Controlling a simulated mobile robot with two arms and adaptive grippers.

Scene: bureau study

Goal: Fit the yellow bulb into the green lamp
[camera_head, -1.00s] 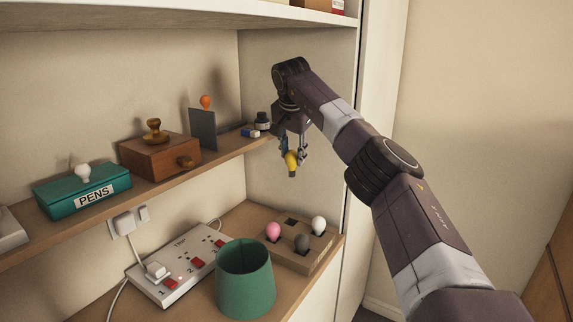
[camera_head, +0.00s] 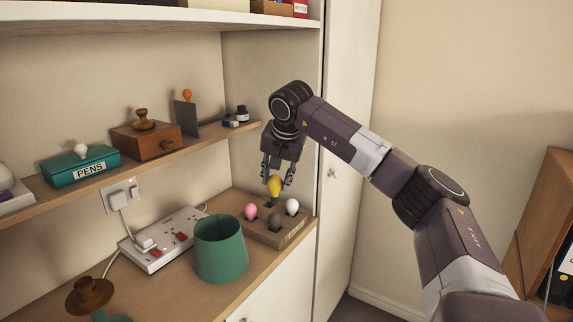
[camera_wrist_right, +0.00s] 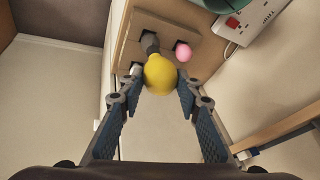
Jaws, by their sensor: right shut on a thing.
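My right gripper (camera_head: 278,176) is shut on the yellow bulb (camera_head: 274,187), with its dark base pointing down. The bulb hangs close above the wooden bulb block (camera_head: 290,238); I cannot tell whether its base touches it. In the right wrist view, the yellow bulb (camera_wrist_right: 160,75) shows between the fingers (camera_wrist_right: 158,100). A green shade (camera_head: 221,252) stands on the desk, left of the block. A brown round cap on a green body (camera_head: 90,297) is cut off at the lower left; I cannot tell which green thing is the lamp. My left gripper is not in view.
A power strip (camera_head: 160,240) lies behind the shade. The shelf above holds a pens box (camera_head: 80,166) and a wooden drawer box (camera_head: 146,142). A side wall bounds the right.

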